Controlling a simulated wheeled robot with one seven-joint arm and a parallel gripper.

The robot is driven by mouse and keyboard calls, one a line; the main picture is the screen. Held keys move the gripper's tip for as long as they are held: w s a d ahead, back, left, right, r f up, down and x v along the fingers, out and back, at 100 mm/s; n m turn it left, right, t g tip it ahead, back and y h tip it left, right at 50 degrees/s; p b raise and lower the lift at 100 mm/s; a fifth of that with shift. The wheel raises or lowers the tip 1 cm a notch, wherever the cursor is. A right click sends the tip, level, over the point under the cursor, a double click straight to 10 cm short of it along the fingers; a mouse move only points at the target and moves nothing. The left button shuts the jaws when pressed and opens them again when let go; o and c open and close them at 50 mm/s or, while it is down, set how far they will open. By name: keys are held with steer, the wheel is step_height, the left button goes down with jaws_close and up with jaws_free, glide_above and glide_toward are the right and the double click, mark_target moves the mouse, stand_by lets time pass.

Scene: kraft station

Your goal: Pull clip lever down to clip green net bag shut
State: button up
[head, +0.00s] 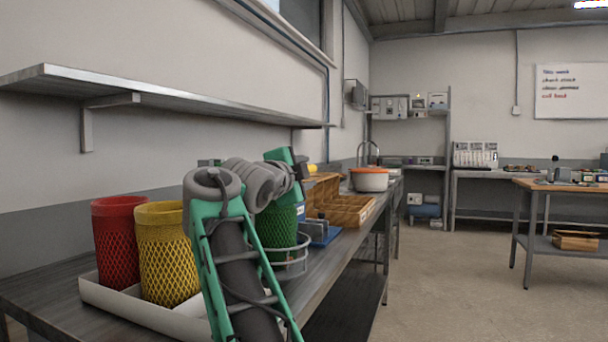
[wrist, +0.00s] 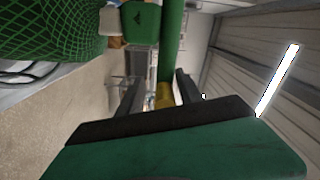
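The green net bag (head: 277,228) stands upright in a grey wire ring on the bench, partly hidden behind my arm. Its mesh also fills the upper left of the wrist view (wrist: 45,30). In the wrist view a green bar (wrist: 171,45) with a yellow end (wrist: 164,96), seemingly the clip lever, reaches down between my fingers. My gripper (wrist: 160,92) has its dark fingers apart on either side of the yellow end. I cannot tell whether they touch it. A green block (wrist: 140,22) shows beside the bar. In the head view my arm hides most of the clip.
A red net bin (head: 116,245) and a yellow net bin (head: 168,255) stand in a white tray (head: 130,308) at left. A blue base (head: 325,237) and a wooden crate (head: 350,212) lie behind the bag. A shelf (head: 180,90) overhangs the bench.

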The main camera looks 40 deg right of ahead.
steer(key=v, duration=0.7)
steer(key=shift+s+a, duration=0.2)
steer(key=shift+a, duration=0.15)
